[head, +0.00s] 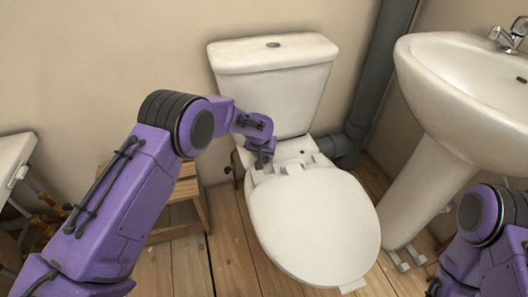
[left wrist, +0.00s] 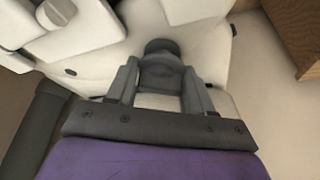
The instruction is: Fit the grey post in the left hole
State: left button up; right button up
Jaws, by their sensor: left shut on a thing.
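The grey post (left wrist: 160,68) is between the fingers of my left gripper (left wrist: 160,88) in the left wrist view. The gripper is shut on it. The post's rounded dark end is against or just above the white toilet rim; I cannot tell whether it is in the left hole, which is hidden. In the head view my left gripper (head: 262,160) is low at the back left of the toilet bowl, by the seat hinge, and hides the post. A small dark hole (head: 302,152) shows on the rim to its right, also in the left wrist view (left wrist: 70,72). My right gripper is not seen.
The white toilet lid (head: 315,220) is down, in front of the left gripper. The cistern (head: 275,90) rises close behind. A wooden stool (head: 185,205) stands at left, a sink (head: 470,90) at right, and a grey pipe (head: 375,90) behind.

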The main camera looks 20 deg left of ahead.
pick_arm(q)
jog(key=o, duration=1.1)
jog(key=shift+o, duration=0.2)
jog(key=p+v, duration=0.3)
jog(key=v, duration=0.7)
jog(key=shift+r, duration=0.25)
